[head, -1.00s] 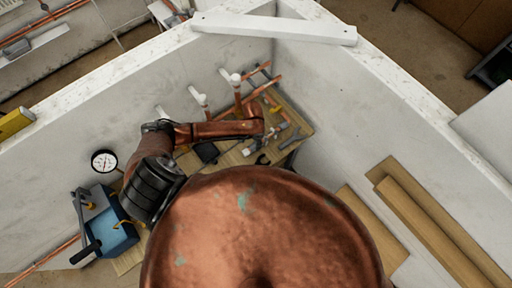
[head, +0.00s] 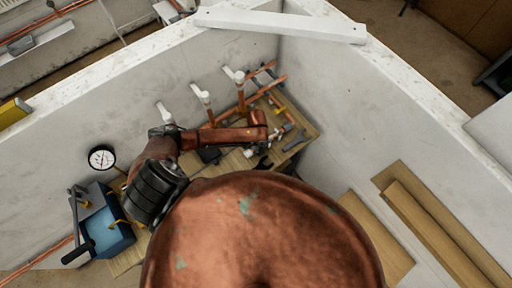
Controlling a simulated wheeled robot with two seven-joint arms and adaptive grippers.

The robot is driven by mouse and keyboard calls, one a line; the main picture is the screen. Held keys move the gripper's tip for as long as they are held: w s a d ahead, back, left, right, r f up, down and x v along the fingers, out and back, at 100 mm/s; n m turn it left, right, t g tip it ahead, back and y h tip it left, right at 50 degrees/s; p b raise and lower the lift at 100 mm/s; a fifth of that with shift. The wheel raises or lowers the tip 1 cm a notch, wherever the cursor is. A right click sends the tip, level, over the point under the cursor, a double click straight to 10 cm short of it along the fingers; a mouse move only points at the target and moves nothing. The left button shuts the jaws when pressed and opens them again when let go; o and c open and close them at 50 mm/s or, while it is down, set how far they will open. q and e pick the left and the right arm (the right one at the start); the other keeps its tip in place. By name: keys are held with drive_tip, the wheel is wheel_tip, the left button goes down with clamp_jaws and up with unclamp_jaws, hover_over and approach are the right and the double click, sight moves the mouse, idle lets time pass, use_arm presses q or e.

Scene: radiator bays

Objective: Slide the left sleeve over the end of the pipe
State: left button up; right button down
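Several copper pipes with white ends stand out from the left wall above the bench. The leftmost white end (head: 165,113) is just above my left arm's bend, the middle one (head: 200,92) is farther right, and the right one (head: 234,75) is near the corner. I cannot tell which white piece is a loose sleeve. My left arm (head: 225,135) reaches right across the bench, below these pipes. Its gripper is not clear among the small parts beneath the arm's end, and I cannot see its fingers. My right gripper does not show.
The wooden bench (head: 298,118) holds copper pipes, grey fittings and dark tools. A pressure gauge (head: 102,158) and a blue water tub (head: 107,240) are at the left. A white brace (head: 280,24) spans the wall corner. Boards (head: 432,230) lean at the right.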

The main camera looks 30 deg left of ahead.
use_arm(q)
drive_tip(key=c, duration=0.7)
drive_tip(key=shift+o, duration=0.2)
drive_tip(key=shift+w+d+b, duration=0.15)
drive_tip(key=shift+w+d, duration=0.15)
drive_tip(key=shift+w, duration=0.3)
drive_tip(key=shift+w+d+b, duration=0.15)
drive_tip(key=shift+w+d, duration=0.1)
drive_tip(key=shift+w, duration=0.35)
drive_tip(key=o, duration=1)
drive_tip(key=shift+c, duration=0.2)
drive_tip(key=shift+r, duration=0.1)
wheel_tip(320, 180, up, 5)
drive_tip(key=p, duration=0.5)
drive_tip(key=shift+p, duration=0.35)
drive_tip(key=shift+r+p, duration=0.65)
drive_tip(key=shift+r, duration=0.25)
